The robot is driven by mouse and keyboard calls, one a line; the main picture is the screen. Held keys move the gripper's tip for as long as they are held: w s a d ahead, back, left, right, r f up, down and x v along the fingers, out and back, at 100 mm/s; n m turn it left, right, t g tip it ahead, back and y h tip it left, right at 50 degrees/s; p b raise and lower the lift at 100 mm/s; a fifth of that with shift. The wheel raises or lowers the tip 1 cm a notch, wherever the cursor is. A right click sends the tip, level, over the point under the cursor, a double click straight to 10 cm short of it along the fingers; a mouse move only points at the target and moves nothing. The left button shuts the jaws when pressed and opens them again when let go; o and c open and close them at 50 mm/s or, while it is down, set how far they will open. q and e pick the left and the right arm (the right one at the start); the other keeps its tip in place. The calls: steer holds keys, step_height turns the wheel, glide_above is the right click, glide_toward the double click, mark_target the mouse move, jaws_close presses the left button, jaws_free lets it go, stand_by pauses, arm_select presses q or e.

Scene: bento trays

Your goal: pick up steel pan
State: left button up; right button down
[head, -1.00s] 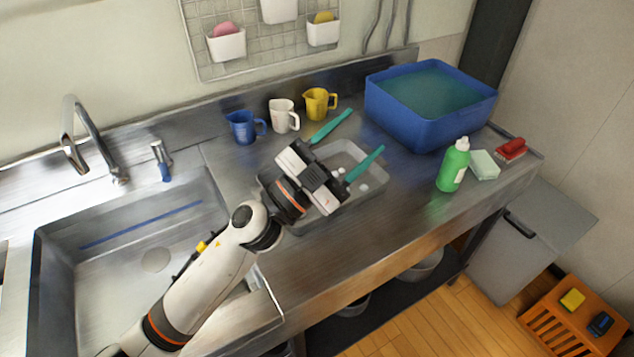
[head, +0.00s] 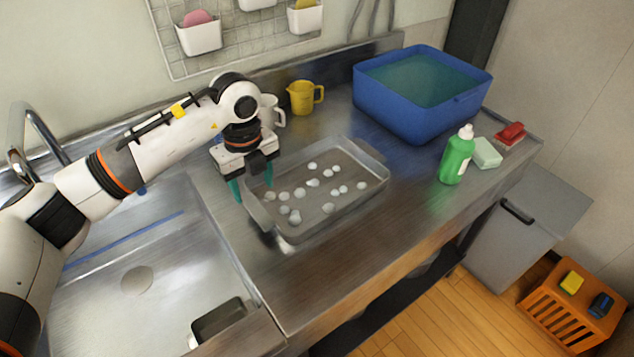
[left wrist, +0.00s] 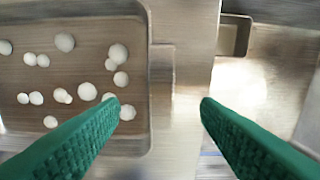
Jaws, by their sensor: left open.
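The steel pan (head: 345,216) lies flat on the counter, a shallow grey tray with several white pieces (head: 300,192) inside. It has a handle at each short end. My left gripper (head: 253,185) is open, with green fingers pointing down above the pan's left end, holding nothing. In the left wrist view, the pan's rim (left wrist: 147,60) and handle end (left wrist: 161,72) show at left and centre. The open left gripper (left wrist: 162,105) has its left finger over the pan's edge and its right finger outside it. My right gripper is not in view.
The sink (head: 120,310) is at left with a small dark tray (head: 218,318). A yellow jug (head: 301,97) and partly hidden white mug (head: 268,110) stand behind the pan. A blue water tub (head: 420,120), green bottle (head: 456,158) and sponge (head: 486,154) are at right.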

mark_target(258, 209)
arm_select(q)
step_height(258, 209, down, 3)
steer(key=shift+r, duration=0.1)
step_height(258, 209, down, 4)
steer(key=shift+s+f+p, duration=0.1)
steer(key=shift+f+p, duration=0.05)
steer(key=shift+p, duration=0.8)
steer(key=shift+f, duration=0.55)
steer(key=shift+r, duration=0.15)
jaws_close()
